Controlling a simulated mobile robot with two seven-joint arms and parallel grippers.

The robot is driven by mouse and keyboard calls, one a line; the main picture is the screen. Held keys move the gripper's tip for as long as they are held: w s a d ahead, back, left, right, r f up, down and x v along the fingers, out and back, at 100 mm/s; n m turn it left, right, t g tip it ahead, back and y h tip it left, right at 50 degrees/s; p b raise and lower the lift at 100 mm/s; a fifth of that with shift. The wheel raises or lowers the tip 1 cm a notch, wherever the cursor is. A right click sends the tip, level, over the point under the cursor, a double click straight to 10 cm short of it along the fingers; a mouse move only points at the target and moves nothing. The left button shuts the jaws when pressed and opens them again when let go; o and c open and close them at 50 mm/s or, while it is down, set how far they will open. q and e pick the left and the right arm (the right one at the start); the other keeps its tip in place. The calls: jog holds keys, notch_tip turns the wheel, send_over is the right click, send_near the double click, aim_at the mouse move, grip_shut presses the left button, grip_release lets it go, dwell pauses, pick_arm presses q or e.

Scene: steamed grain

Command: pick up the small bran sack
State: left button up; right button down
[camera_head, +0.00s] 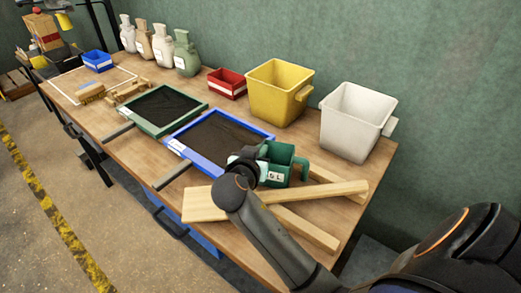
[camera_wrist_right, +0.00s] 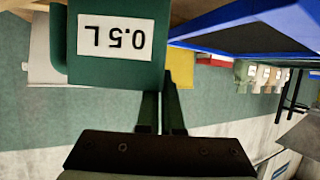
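Several small sacks stand in a row at the back of the bench by the wall: a white one (camera_head: 128,34), a beige one (camera_head: 143,38), another whitish one (camera_head: 162,45) and a grey-green one (camera_head: 187,53). Their labels are too small to read, so I cannot tell which is bran. My right gripper (camera_head: 258,168) is far from them, at the near right part of the bench. Its fingers are close together on the side wall of a green 0.5 L measuring cup (camera_head: 276,174); in the right wrist view the cup (camera_wrist_right: 115,70) hides part of them. My left gripper is not in view.
A blue-framed sieve (camera_head: 176,147) and a green-framed one (camera_head: 154,131) lie mid-bench. Wooden boards (camera_head: 330,191) lie beside the cup. Red (camera_head: 226,86), yellow (camera_head: 272,100) and white (camera_head: 350,130) bins stand at the back. A blue box (camera_head: 97,63) sits far left.

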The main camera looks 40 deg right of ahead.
jog(key=shift+f, duration=0.55)
jog(key=c, duration=1.1)
grip_release()
jog(key=shift+r, duration=0.1)
